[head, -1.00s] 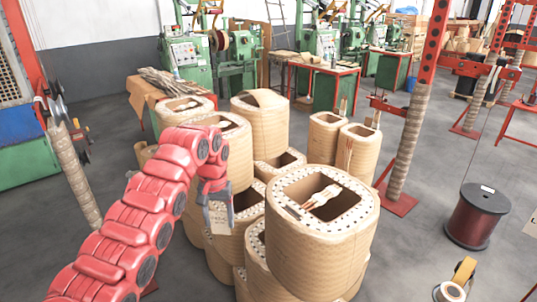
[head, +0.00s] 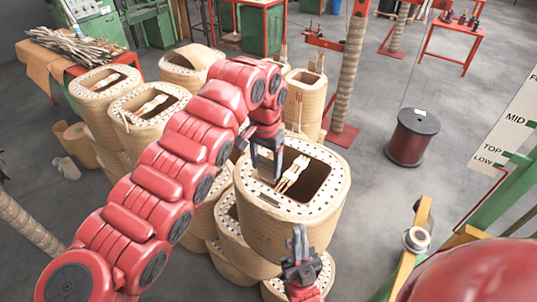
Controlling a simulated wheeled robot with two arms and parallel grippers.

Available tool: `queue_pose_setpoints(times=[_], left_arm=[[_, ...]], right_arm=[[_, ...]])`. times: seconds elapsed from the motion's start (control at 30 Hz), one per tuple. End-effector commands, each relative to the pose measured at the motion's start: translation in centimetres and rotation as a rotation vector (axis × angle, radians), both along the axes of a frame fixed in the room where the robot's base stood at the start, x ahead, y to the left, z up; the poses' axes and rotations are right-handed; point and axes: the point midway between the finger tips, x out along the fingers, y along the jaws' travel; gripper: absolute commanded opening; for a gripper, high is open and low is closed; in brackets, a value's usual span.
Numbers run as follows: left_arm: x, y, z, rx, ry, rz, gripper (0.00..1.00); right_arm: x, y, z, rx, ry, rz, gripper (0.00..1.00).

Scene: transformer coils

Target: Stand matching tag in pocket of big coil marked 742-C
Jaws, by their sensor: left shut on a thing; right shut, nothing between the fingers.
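The large tan front coil (head: 262,228) stands upright with a dotted rim and a wide rectangular opening; pale leads (head: 293,174) lie across it. A small dark slot shows on its near-left rim. I cannot read any coil marking. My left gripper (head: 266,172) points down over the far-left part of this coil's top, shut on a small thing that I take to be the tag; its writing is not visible. My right gripper (head: 299,240) is shut and empty in front of the coil's near side, pointing up.
Several other coils (head: 150,106) crowd behind and left, with smaller ones below the front coil. A dark red wire spool (head: 411,137) stands on the floor to the right. A tape roll (head: 417,239) and a sign with levels (head: 512,122) are at the right. Floor between is clear.

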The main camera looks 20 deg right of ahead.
Motion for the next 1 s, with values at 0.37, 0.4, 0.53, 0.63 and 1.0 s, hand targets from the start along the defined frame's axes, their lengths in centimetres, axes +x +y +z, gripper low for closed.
queue_pose_setpoints(times=[0.37, 0.4, 0.53, 0.63, 1.0], left_arm=[[-0.5, -0.7, -0.8, 0.002, 0.002, -0.023, 0.16], [-0.5, -0.7, -1.1, 0.002, 0.002, -0.022, 0.16], [-0.5, -0.6, -2.0, 0.003, 0.002, -0.022, 0.16], [-0.5, -0.7, -2.7, 0.002, 0.002, -0.022, 0.16], [-0.5, -0.6, -5.5, 0.001, 0.002, -0.021, 0.16]], right_arm=[[0.0, 0.0, -0.1, 0.000, 0.000, 0.000, 0.00], [0.0, 0.0, -0.1, 0.000, 0.000, 0.000, 0.00], [0.0, 0.0, -0.4, 0.000, 0.000, 0.000, 0.00], [0.0, 0.0, -0.5, 0.000, 0.000, 0.000, 0.00], [0.0, 0.0, -0.8, 0.000, 0.000, 0.000, 0.00]])
